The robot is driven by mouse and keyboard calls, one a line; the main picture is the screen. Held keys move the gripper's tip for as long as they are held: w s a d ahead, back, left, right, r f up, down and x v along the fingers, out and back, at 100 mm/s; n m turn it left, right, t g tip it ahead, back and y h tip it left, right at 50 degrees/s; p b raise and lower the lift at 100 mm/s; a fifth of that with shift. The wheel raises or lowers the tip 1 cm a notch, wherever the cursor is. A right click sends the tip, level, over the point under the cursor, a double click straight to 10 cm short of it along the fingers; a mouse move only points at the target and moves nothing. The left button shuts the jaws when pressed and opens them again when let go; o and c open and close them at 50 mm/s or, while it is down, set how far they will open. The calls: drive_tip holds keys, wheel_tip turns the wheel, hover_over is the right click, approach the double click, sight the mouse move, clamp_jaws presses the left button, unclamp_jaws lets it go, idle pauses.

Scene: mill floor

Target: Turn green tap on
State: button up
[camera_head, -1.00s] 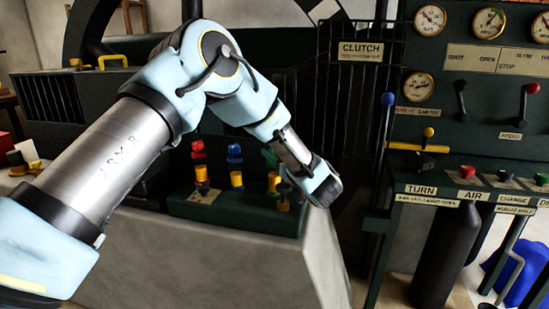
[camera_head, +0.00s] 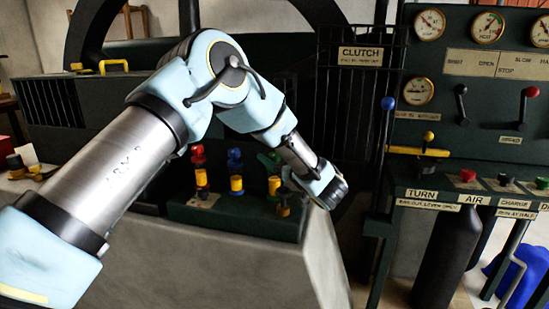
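The green tap (camera_head: 269,160) stands on a dark green box (camera_head: 235,222), to the right of a red tap (camera_head: 198,158) and a blue tap (camera_head: 235,158). Each has a yellow band below its coloured top. My arm's last links partly cover the green tap's right side. My gripper (camera_head: 318,190) is just right of the green tap, over the box's right end.
A panel with gauges (camera_head: 429,25), levers (camera_head: 461,105) and buttons (camera_head: 467,175) stands on the right. A blue-knobbed lever (camera_head: 388,103) rises near the clutch sign (camera_head: 360,56). A pale plinth (camera_head: 210,265) supports the tap box. A dark cylinder (camera_head: 445,255) stands under the panel.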

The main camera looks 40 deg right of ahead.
drive_tip(key=shift+s, duration=0.15)
drive_tip(key=s+a+b, duration=0.2)
drive_tip(key=s, duration=0.8)
drive_tip(key=shift+s, duration=0.2)
drive_tip(key=shift+a, duration=0.1)
